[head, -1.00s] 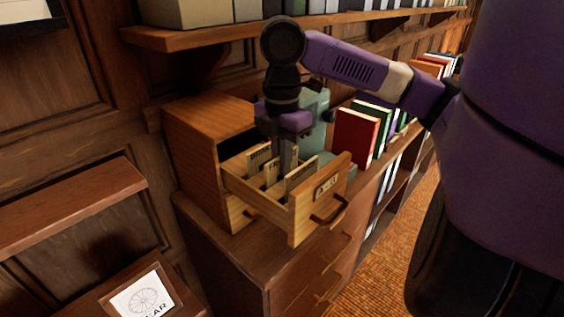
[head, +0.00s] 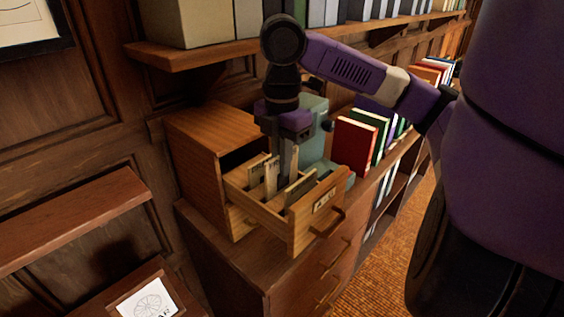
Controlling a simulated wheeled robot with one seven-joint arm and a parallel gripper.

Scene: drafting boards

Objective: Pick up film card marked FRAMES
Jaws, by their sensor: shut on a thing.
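An open wooden card drawer (head: 300,243) juts from a small wooden cabinet (head: 197,165) and holds several upright film cards. My gripper (head: 286,168) points down into the drawer, shut on the middle card (head: 271,175). That card stands higher than its neighbours, its lower part still down among the drawer's contents. Its lettering is too small to read now; in the earlier frame it begins with FR. Another card (head: 256,170) stands behind it to the left. A darker-topped card (head: 301,187) stands nearer the drawer front.
A shelf with boxes (head: 190,22) runs above the cabinet. A grey-green device (head: 314,130) stands just behind my gripper, with red and green books (head: 354,142) to its right. The cabinet rests on a wooden chest (head: 215,243).

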